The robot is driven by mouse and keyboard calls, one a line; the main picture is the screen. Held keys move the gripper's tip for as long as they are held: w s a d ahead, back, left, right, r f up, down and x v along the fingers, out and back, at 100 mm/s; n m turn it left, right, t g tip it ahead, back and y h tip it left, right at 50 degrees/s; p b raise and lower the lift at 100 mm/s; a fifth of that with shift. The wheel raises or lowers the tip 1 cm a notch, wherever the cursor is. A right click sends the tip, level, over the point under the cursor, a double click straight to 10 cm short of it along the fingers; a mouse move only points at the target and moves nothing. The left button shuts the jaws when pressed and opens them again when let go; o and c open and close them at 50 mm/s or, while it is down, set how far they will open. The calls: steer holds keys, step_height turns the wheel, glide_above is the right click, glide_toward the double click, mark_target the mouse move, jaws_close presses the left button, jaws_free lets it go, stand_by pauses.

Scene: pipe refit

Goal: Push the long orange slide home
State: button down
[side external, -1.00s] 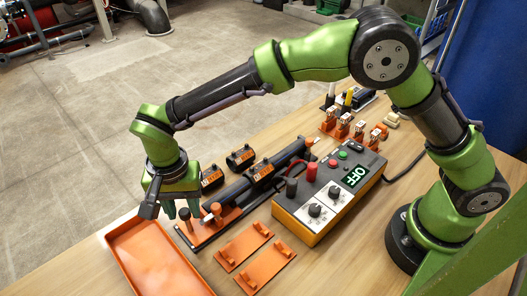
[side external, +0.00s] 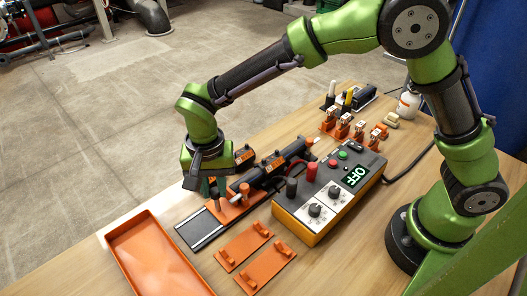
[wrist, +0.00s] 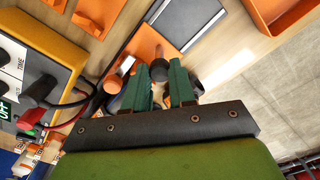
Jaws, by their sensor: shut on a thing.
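The long orange slide (side external: 238,208) lies on the grey track (side external: 200,231), pushed toward the black pipe (side external: 294,152) at the upper right. A bare stretch of track shows behind it; in the wrist view the slide (wrist: 146,42) lies beside the bare grey track (wrist: 190,18). It carries a dark upright post (wrist: 160,71) and an orange-topped peg (side external: 244,188). My gripper (side external: 212,190), with green fingers, is shut on the dark post. In the wrist view my gripper (wrist: 167,75) has a finger on each side of it. The slide's far end is partly hidden.
An orange tray (side external: 155,255) and two orange plates (side external: 243,245) lie in front. A control box reading OFF (side external: 330,192) stands close on the right, with cables. Small orange connectors (side external: 343,126) and a white bottle (side external: 408,105) are behind. Bare wood lies beside the tray.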

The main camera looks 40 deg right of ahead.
steer(key=c, duration=0.9)
jaws_free()
steer(key=shift+c, duration=0.2)
steer(key=shift+r, duration=0.1)
step_height(320, 180, up, 17)
steer(key=s+d+n+t, duration=0.1)
steer(key=s+d+t, duration=0.1)
steer(key=s+d, duration=0.2)
steer(key=s+d+n+t+y, duration=0.1)
steer(key=s+d, duration=0.4)
steer(key=d, duration=0.6)
steer(key=s+d+n+t+y, duration=0.1)
steer(key=s+d+t, duration=0.3)
steer(key=d, duration=0.4)
steer(key=shift+s+d+n, duration=0.15)
steer(key=shift+s+n, duration=0.25)
steer(key=shift+s, duration=0.05)
